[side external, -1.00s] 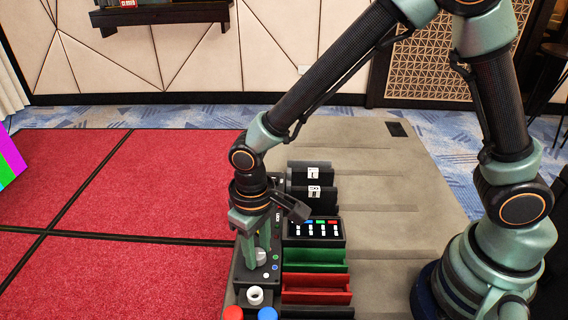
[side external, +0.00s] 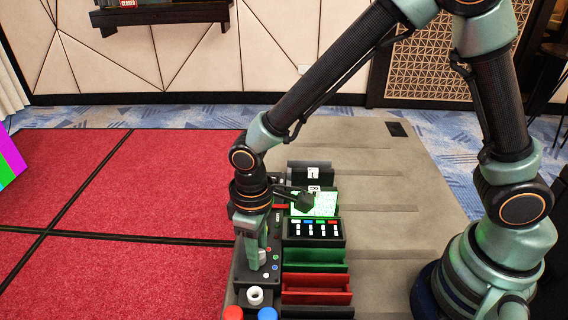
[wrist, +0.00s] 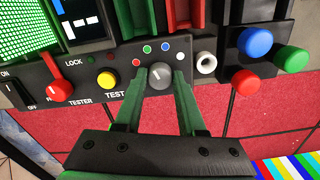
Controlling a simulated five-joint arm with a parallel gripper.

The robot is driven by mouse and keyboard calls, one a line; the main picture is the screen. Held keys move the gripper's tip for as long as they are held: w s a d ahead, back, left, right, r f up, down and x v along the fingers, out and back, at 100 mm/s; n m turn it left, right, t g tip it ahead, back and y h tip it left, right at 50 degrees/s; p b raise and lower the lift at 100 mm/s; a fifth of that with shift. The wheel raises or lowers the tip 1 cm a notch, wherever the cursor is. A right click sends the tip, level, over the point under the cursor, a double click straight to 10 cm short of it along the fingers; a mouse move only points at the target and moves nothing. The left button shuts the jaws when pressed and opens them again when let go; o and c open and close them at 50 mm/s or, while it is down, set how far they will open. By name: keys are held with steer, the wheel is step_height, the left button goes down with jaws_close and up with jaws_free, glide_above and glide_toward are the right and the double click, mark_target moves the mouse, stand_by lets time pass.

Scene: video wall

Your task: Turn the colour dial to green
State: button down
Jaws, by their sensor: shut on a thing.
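The colour dial is a round grey knob (wrist: 160,76) on a black control panel (wrist: 120,82). Red, green, blue and white dots arc around its far side. A pale pointer mark shows on the knob's upper part, leaning to the upper left toward the green dot (wrist: 147,48); its exact aim is hard to tell. My gripper (wrist: 163,82) has its two green fingers on either side of the knob, shut on it. In the side view my gripper (side external: 251,262) points down at the panel and mostly hides the dial.
A small screen (wrist: 25,32) glows with green dots; it also shows in the side view (side external: 325,205). A red tester knob (wrist: 62,90), a yellow button (wrist: 107,79), a white ring (wrist: 205,62) and red, blue and green buttons sit nearby. Green and red trays (side external: 315,283) stand beside the panel.

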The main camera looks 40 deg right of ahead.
steer(key=c, duration=0.5)
jaws_free()
steer(key=shift+r, duration=0.1)
step_height(320, 180, up, 12)
steer(key=s+d+r+m+t, duration=0.1)
steer(key=d+r+m+t, duration=0.1)
steer(key=d, duration=0.8)
steer(key=s+d+r+m+t, duration=0.2)
steer(key=d+r+m+t, duration=0.1)
steer(key=d, duration=0.8)
step_height(320, 180, up, 2)
steer(key=shift+r+m+t, duration=0.2)
steer(key=shift+m+t, duration=0.1)
steer(key=shift+m, duration=0.3)
